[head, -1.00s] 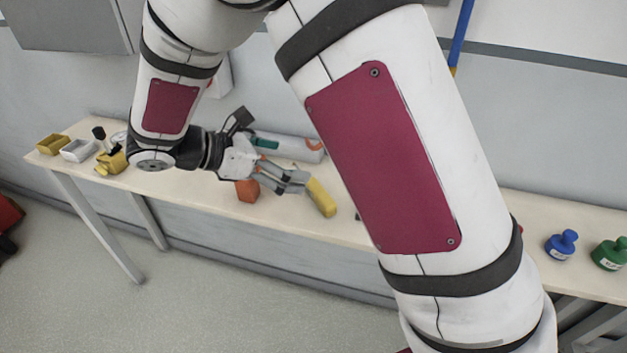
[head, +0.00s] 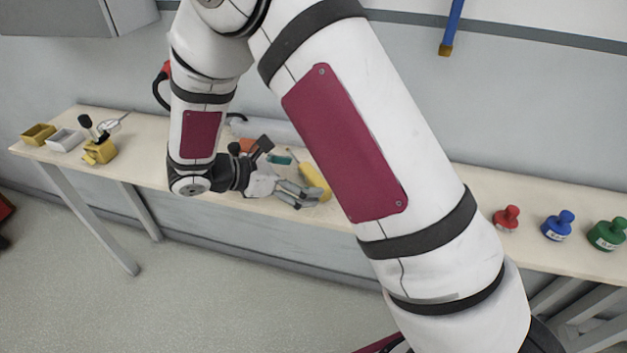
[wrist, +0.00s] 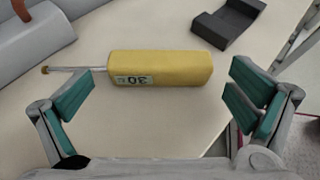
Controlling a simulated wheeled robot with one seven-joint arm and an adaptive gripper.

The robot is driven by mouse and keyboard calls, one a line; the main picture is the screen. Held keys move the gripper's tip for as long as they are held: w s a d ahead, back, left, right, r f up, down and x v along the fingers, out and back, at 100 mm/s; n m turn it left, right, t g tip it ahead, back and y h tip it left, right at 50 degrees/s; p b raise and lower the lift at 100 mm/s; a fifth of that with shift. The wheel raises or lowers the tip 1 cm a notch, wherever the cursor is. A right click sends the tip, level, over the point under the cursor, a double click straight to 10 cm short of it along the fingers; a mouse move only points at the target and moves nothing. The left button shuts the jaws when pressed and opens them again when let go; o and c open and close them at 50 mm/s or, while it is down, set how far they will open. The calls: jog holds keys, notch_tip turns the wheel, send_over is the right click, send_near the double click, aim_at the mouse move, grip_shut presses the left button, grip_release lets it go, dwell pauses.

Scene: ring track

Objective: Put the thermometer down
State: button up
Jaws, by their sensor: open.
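The thermometer has a yellow block body (wrist: 160,69) with a dark-on-pale "30" display and a thin metal probe pointing left in the wrist view. It lies on the pale bench top (wrist: 115,125). In the head view its yellow body (head: 316,181) shows just beyond my fingers, partly covered by my arm. My gripper (wrist: 161,97) is open, its teal-padded fingers spread wide to either side and clear of the body. Nothing is held between them. In the head view my gripper (head: 306,196) is low over the bench's front side.
A dark block (wrist: 228,22) lies beyond the thermometer, and a grey rounded object (wrist: 35,38) is at upper left. Red (head: 507,219), blue (head: 558,226) and green (head: 607,234) knobbed pieces stand at the right. A yellow holder (head: 100,151) and small trays are at the left.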

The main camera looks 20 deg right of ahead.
aim_at(312, 178)
jog(key=shift+x, duration=1.25)
jog(key=c, duration=1.1)
jog(key=shift+r, duration=0.1)
